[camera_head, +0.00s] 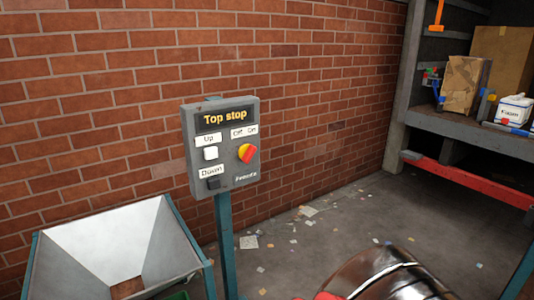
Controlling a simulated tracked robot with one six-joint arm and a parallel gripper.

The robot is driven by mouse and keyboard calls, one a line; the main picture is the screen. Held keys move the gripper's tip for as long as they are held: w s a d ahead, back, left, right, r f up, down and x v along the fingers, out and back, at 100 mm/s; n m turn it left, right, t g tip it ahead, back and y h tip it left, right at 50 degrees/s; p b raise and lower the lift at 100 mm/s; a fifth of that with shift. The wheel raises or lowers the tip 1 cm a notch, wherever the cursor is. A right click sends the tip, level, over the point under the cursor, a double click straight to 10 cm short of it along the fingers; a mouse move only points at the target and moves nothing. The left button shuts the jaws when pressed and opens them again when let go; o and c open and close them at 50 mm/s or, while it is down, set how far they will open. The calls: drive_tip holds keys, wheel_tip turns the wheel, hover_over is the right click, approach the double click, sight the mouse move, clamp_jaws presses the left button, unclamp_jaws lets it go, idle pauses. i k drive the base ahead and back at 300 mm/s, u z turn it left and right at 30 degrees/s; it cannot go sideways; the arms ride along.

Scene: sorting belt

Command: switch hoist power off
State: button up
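A grey control box (222,147) stands on a teal post (226,245) in front of the brick wall. Its dark display (224,119) reads "Top stop" in orange. A red and yellow rotary switch (246,153) sits on the right of its face, under labels that seem to read "Off" and "On". I cannot tell which label the switch points to. A white button (210,153) sits under the label "Up" on the left, and a dark button (214,183) sits under the label "Down". I see no gripper fingers in this view.
A grey metal hopper (75,255) stands at the lower left. A dark glossy rounded shape (390,275) fills the bottom right. A shelf (450,125) with a cardboard box (462,83) and a red beam (470,180) stands at the right. Scraps litter the open floor.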

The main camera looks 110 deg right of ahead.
sight(246, 151)
drive_tip(key=k, duration=0.45)
drive_tip(key=z, duration=3.95)
drive_tip(key=k, duration=0.4)
drive_tip(key=z, duration=0.05)
